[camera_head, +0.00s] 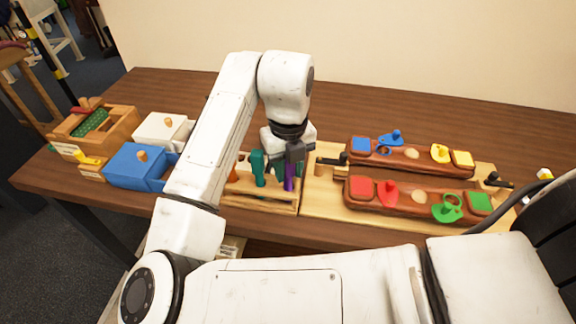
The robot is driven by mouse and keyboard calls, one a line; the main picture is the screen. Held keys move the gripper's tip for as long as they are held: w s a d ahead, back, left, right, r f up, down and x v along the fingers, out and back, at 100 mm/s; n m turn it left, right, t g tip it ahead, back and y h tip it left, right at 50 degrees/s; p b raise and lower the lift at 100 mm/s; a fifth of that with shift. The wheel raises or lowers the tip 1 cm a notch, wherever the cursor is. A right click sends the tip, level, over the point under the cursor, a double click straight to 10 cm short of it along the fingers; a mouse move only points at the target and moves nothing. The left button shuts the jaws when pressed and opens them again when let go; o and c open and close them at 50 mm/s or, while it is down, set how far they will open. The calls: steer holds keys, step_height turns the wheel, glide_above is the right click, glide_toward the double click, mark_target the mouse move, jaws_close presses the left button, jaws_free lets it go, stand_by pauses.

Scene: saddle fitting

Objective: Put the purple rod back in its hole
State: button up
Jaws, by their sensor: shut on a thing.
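The purple rod (290,178) is upright at the right end of a light wooden rack (262,201). My gripper (289,166) is over the rack with its dark fingers pointing down, shut on the upper part of the purple rod. The rod's lower end is at the rack's top, and I cannot tell whether it is inside a hole or just above it. A teal rod (258,168) stands in the rack to the left of the purple rod. An orange rod (233,161) shows partly beside my arm. The rack's left part is hidden by my arm.
Right of the rack lies a wooden board (326,205) with two brown trays of coloured shapes, a red square (361,188) among them. Left are a blue box (135,165), a white box (160,130) and a wooden box (118,122). The back of the table (400,122) is clear.

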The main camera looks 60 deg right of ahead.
steer(key=shift+f, duration=0.1)
steer(key=o, duration=1)
steer(key=shift+c, duration=0.2)
step_height(320, 180, up, 11)
steer(key=shift+f, duration=0.1)
